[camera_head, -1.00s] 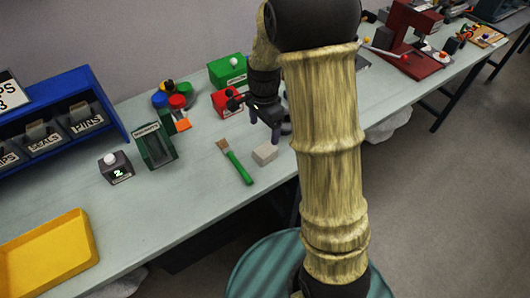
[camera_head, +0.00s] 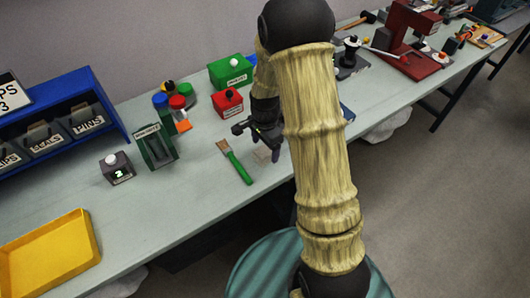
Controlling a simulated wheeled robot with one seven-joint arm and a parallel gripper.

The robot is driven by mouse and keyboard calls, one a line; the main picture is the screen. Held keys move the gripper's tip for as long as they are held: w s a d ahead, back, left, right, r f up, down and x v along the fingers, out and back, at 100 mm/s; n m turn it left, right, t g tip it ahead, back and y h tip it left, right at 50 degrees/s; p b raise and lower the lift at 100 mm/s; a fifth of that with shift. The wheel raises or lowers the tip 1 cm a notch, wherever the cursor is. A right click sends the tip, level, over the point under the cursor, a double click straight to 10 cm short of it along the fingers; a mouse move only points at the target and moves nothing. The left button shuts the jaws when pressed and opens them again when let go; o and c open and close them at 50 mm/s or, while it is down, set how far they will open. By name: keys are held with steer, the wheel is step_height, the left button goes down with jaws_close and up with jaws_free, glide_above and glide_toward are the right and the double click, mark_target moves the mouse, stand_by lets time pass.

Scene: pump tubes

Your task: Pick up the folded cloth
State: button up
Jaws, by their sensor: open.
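The folded cloth (camera_head: 261,156) is a small pale grey block on the bench, just right of the green-handled brush. It shows only in part, because my gripper hides much of it. My gripper (camera_head: 265,147) is dark, points down and is open, right over or around the cloth. I cannot tell whether the fingers touch the cloth.
The brush (camera_head: 236,164) lies close to the left of the cloth. A dark green holder (camera_head: 156,146), a red box (camera_head: 227,102) and a green box (camera_head: 230,71) stand behind and left. A yellow tray (camera_head: 48,252) is at the front left. The bench's front edge is near.

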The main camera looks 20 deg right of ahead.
steer(key=shift+f, duration=1.35)
steer(key=c, duration=1.1)
